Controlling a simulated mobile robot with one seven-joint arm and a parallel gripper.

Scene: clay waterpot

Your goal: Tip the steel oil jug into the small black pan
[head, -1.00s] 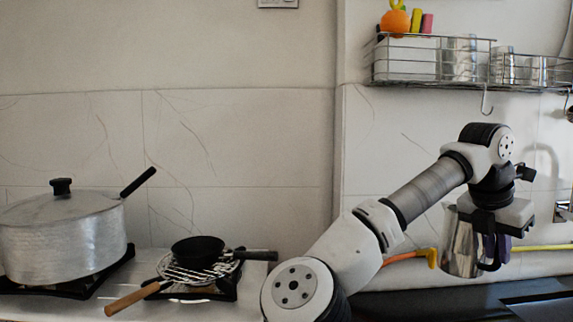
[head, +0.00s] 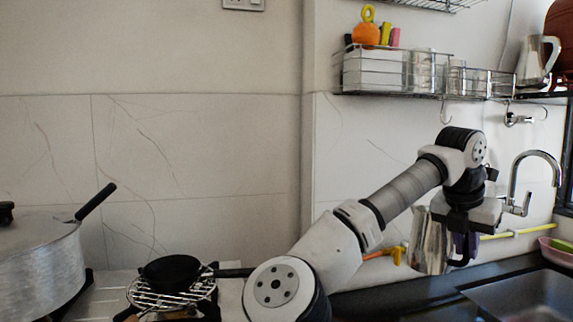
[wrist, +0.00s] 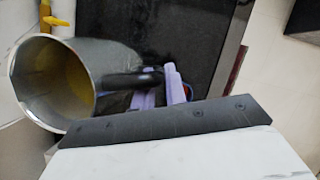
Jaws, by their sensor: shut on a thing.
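The steel oil jug (head: 428,245) hangs upright in my gripper (head: 464,246) at the right of the head view, above the dark counter. In the wrist view, I look into the mouth of the jug (wrist: 52,80), with yellowish oil inside. My gripper's purple fingers (wrist: 160,92) are shut at its black handle (wrist: 135,78); the exact contact is partly hidden. The small black pan (head: 170,271) sits on a wire rack over the stove at the lower left, well to the left of the jug. Its handle runs right, behind my arm.
A big lidded pot (head: 40,262) stands left of the pan, its dark handle (head: 95,202) pointing up right. A wire shelf (head: 395,88) with cups hangs on the wall above my arm. A faucet (head: 530,175) and sink (head: 535,296) are at the right. Another metal jug (head: 537,60) stands upper right.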

